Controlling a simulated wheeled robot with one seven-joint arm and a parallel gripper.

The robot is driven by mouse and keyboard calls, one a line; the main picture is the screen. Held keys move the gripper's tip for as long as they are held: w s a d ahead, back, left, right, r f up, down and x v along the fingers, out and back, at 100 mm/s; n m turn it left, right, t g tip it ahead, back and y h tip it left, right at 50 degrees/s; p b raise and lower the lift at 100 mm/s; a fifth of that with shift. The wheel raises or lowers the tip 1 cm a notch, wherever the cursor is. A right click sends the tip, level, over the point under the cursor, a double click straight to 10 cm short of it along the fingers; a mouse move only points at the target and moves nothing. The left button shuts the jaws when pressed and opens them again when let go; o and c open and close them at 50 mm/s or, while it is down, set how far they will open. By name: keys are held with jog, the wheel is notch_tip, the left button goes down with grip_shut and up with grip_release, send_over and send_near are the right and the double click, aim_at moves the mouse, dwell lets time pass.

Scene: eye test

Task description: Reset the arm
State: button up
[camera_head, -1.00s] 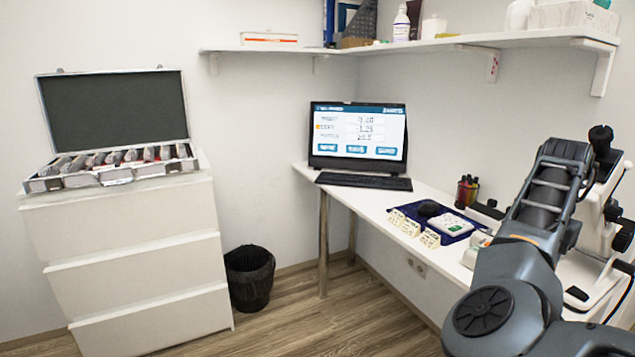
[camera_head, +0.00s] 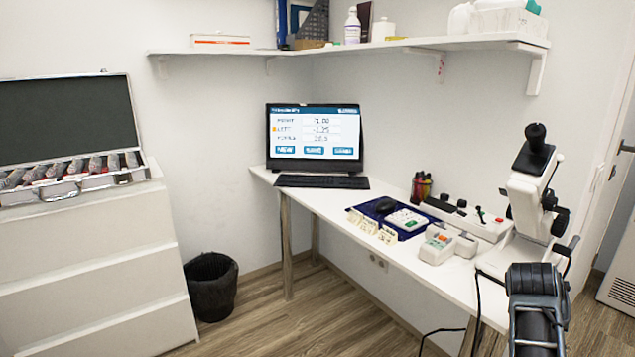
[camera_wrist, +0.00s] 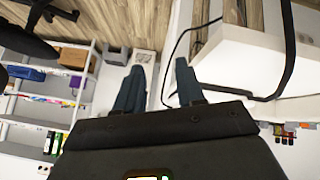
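My gripper shows in the wrist view (camera_wrist: 158,85). Its two dark fingers stand apart with nothing between them, so it is open and empty. In the head view part of my arm (camera_head: 537,310) shows at the lower right, in front of the white desk (camera_head: 330,215). The gripper itself cannot be made out in the head view.
A white eye-testing instrument (camera_head: 533,190) stands at the desk's right end, close to my arm. A drawer cabinet (camera_head: 90,250) with an open lens case (camera_head: 75,185) stands left. A bin (camera_head: 211,287) is on the floor.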

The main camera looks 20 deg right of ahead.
jog(key=s+a+f+n+t+y+p, duration=0.25)
jog(key=s+a+n+t, duration=0.8)
jog(key=s+a, duration=1)
jog(key=s+a+r+t+y, duration=0.2)
jog(key=s+a+r+y, duration=0.3)
jog(key=s+a+r, duration=0.8)
jog(key=s+a, duration=0.2)
jog(key=s, duration=0.1)
jog(key=shift+r+p, duration=0.2)
jog(key=shift+p, duration=0.1)
jog(key=shift+s+a, duration=0.1)
